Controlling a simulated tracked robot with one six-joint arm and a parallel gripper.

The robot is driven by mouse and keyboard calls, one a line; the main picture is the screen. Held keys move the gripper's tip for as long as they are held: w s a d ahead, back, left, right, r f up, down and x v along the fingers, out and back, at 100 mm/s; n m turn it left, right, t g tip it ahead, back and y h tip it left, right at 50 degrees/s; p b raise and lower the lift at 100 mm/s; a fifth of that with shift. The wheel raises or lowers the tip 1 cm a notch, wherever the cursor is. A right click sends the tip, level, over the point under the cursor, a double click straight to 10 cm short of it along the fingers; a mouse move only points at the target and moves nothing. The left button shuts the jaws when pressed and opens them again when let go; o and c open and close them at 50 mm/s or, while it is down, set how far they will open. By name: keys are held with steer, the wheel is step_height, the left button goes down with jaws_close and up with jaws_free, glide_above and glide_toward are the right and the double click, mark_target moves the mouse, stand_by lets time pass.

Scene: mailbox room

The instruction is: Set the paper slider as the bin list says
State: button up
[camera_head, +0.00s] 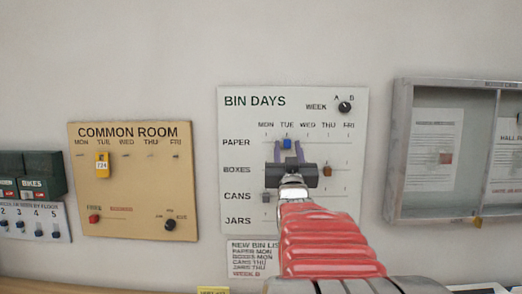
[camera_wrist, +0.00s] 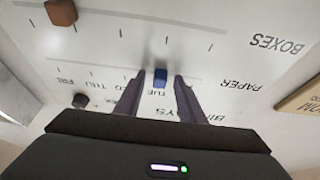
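The blue paper slider (camera_head: 287,143) stands at TUE on the PAPER row of the white BIN DAYS board (camera_head: 230,180). My gripper (camera_head: 288,149) is open in front of the board, one finger on each side of the slider. In the wrist view, where the board appears upside down, the blue slider (camera_wrist: 160,77) sits between my fingertips (camera_wrist: 158,80) with a gap on both sides. The bin list (camera_head: 254,258), below the board and partly hidden by my arm, reads PAPER MON, BOXES MON, CANS THU, JARS THU, WEEK B.
The brown boxes slider (camera_head: 327,171) is at THU; the grey cans slider (camera_head: 265,197) is at MON. My arm hides the jars slider. A black week knob (camera_head: 345,107) is at upper right. The COMMON ROOM board (camera_head: 130,200) is left, a glass-fronted case (camera_head: 402,150) right.

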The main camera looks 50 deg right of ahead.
jaws_close()
stand_by(0.4)
